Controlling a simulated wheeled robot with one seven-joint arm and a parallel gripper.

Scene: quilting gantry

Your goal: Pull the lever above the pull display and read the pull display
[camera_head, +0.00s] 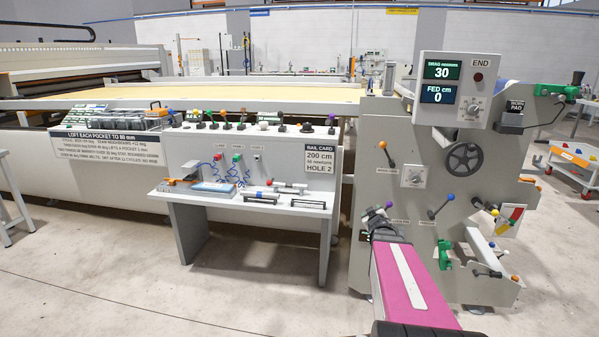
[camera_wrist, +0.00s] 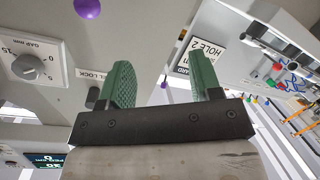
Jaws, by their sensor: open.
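No display marked "pull" is readable. The grey machine end (camera_head: 375,180) carries a red, yellow and green gauge panel (camera_head: 510,219), with a yellow-knobbed lever (camera_head: 494,213) at its upper left. Other levers there are an orange-knobbed lever (camera_head: 387,151) and a blue-knobbed lever (camera_head: 441,207). My gripper (camera_head: 382,224) is by the machine's left edge, close to a purple knob (camera_head: 388,205). In the wrist view my gripper (camera_wrist: 165,85) has its green fingers apart, with no object held. A purple ball (camera_wrist: 87,9) is beyond the fingers, beside a partly hidden "…LL LOCK" label (camera_wrist: 90,75).
A display box (camera_head: 441,88) reads DRAG newtons 30 and FED cm 0. A white bench (camera_head: 245,195) with tools stands left, under a "RAIL CARD 200 cm" sign (camera_head: 320,161). A black handwheel (camera_head: 464,157) sticks out. A cart (camera_head: 572,160) stands right. Floor in front is clear.

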